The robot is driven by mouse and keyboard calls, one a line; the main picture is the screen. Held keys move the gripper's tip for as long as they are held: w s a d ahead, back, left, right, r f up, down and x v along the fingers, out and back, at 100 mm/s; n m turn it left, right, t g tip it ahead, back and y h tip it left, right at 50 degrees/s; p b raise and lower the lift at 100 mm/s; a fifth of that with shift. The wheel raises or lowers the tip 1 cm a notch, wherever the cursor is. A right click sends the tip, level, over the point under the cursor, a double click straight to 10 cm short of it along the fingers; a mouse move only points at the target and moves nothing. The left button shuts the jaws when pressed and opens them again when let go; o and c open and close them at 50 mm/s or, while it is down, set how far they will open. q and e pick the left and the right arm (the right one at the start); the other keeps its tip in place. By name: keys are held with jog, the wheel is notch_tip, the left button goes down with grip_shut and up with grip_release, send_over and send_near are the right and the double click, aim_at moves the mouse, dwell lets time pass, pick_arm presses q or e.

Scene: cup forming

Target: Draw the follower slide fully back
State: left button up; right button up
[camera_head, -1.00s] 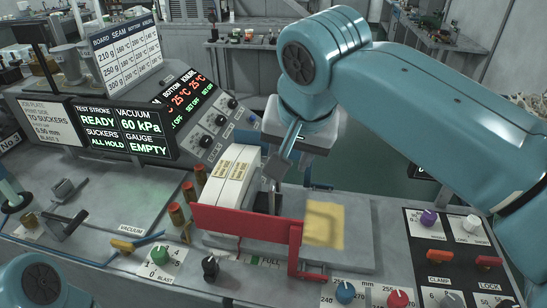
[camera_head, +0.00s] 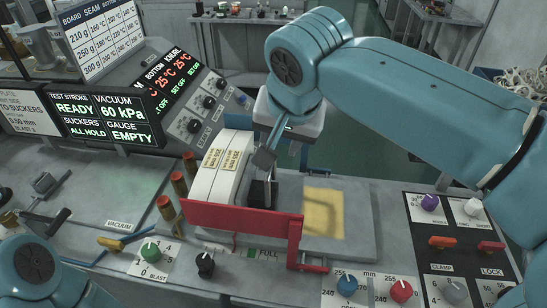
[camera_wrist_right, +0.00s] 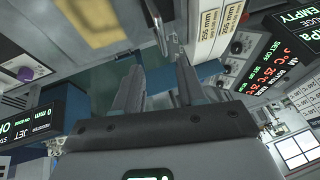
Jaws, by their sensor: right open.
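The follower slide appears to be the dark upright block (camera_head: 260,192) against the right side of the white board stack (camera_head: 215,180). Its lower part is hidden behind the red bar (camera_head: 240,217). My right gripper (camera_head: 283,158) is open just above and to the right of the block. In the right wrist view, the open fingers (camera_wrist_right: 160,68) point toward a metal part (camera_wrist_right: 170,32) beside the labelled boards (camera_wrist_right: 207,35). I cannot tell whether a finger touches the slide. My left arm shows at the lower left, but its gripper is out of view.
The yellow pad (camera_head: 323,213) lies on the grey plate right of the slide. Knobs line the front, including a green knob (camera_head: 150,251) and a red knob (camera_head: 401,291). Clamp and lock switches (camera_head: 442,242) are at right.

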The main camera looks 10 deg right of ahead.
jog(key=x, duration=0.9)
jog(key=shift+w+a, duration=0.2)
jog(key=shift+w, duration=0.1)
jog(key=shift+s, duration=0.2)
jog(key=shift+c, duration=1)
grip_shut()
